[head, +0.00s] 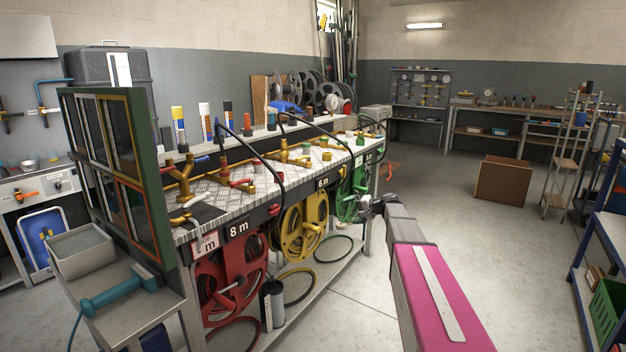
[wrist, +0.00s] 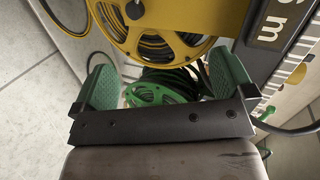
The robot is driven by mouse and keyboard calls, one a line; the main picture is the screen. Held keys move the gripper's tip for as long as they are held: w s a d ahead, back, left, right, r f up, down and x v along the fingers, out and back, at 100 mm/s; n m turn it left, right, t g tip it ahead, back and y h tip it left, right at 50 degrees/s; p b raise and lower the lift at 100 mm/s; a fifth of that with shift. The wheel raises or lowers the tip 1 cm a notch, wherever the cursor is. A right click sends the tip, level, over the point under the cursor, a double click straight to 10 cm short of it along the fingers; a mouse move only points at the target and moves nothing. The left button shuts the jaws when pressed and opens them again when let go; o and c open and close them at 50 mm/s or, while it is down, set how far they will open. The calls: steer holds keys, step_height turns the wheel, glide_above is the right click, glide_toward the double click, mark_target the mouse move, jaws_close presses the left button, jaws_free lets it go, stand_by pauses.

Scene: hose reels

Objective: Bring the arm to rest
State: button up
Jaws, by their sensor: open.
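My arm reaches from the bottom right of the head view, with a pink link (head: 437,300). My gripper (head: 372,208) is at its far end, beside the front of the hose reel bench (head: 345,158). In the wrist view my gripper (wrist: 160,88) is open, with its two green finger pads apart and nothing held between them. The yellow reel (wrist: 160,30) and the green reel (wrist: 155,95) show beyond the fingers. The green reel (head: 352,190) is close to the gripper in the head view, and I cannot tell whether they touch.
The red reel (head: 232,280) and yellow reel (head: 303,225) hang under the bench top. A brown box (head: 503,180) stands on the floor at the back right. A blue shelf rack (head: 600,225) is at the right edge. The floor between is mostly clear.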

steer(key=s+f+n+g+h, duration=0.1)
steer(key=s+f+h, duration=0.3)
steer(key=s, duration=0.9)
steer(key=s+a+f+n+g+h, duration=0.1)
steer(key=s+f, duration=0.5)
steer(key=s, duration=0.7)
steer(key=s+f+n+g+h, duration=0.3)
steer(key=s+f+g+h, duration=0.1)
steer(key=s, duration=0.9)
steer(key=f+h, duration=0.1)
steer(key=h, duration=0.1)
steer(key=shift+s+a+f+g+h, duration=0.2)
steer(key=shift+s+f+g+h, duration=0.1)
steer(key=shift+g, duration=0.1)
